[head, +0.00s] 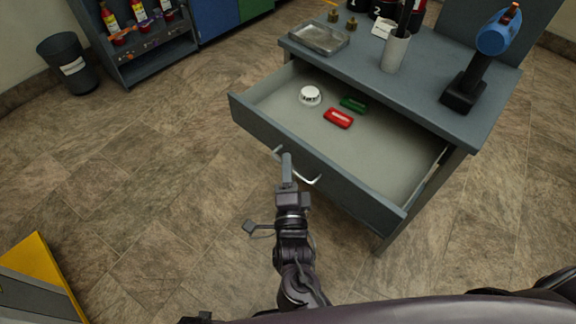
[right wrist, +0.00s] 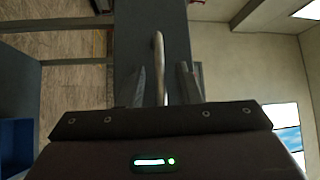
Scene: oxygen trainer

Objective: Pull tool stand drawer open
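The grey tool stand (head: 425,92) has its drawer (head: 300,155) pulled far out, with the inside showing. The drawer's silver bar handle (head: 308,181) is on the front panel. My right gripper (head: 287,160) is at the handle's middle, in front of the panel. In the right wrist view the handle (right wrist: 159,60) stands between the two fingers of my right gripper (right wrist: 163,85), with a visible gap on each side, so the gripper is open around it. My left gripper is not in view.
In the drawer lie a white round device (head: 310,95), a red item (head: 339,118) and a green item (head: 353,104). Floor left of the stand is clear.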

